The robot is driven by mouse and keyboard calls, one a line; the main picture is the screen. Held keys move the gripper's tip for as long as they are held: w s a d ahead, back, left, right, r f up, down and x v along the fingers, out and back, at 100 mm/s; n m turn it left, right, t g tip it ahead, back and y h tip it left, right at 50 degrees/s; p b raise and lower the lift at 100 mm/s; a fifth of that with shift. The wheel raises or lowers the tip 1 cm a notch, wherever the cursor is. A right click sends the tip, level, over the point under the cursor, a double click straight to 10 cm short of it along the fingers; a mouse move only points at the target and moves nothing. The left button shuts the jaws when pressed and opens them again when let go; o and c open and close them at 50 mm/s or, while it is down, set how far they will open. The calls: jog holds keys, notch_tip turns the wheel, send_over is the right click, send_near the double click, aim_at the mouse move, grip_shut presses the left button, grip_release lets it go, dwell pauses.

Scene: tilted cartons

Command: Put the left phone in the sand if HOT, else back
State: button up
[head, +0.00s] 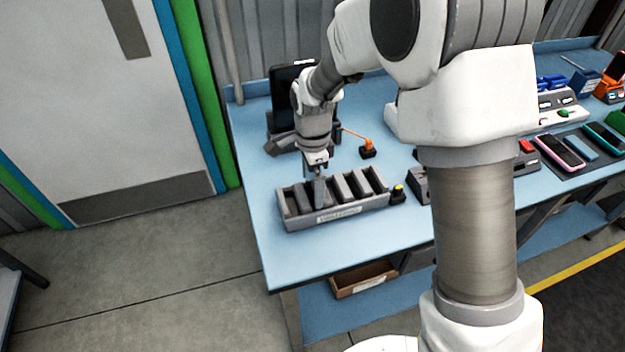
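My gripper (318,184) points down into a grey slotted rack (340,213) near the table's left front corner. Its fingertips are small and merge with the grey dividers, so I cannot tell whether they are open, shut or holding something. A phone with a pink edge and dark screen (560,152) lies on a dark mat at the right. A phone with a teal edge (604,138) lies on the same mat, farther right. A flat blue-grey piece (581,148) lies between them. I cannot make out sand or a HOT reading.
A dark-screened device (288,88) stands behind the rack. A small orange and black item (367,148) and a yellow-topped black knob (398,193) are near the rack. My arm hides the middle of the blue table (256,185). A brown box (363,280) is below.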

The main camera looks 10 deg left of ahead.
notch_tip(320, 180, up, 17)
jog(key=shift+r, duration=0.2)
dwell(0.3)
notch_tip(320, 180, up, 7)
jog(key=p, duration=0.6)
dwell(0.4)
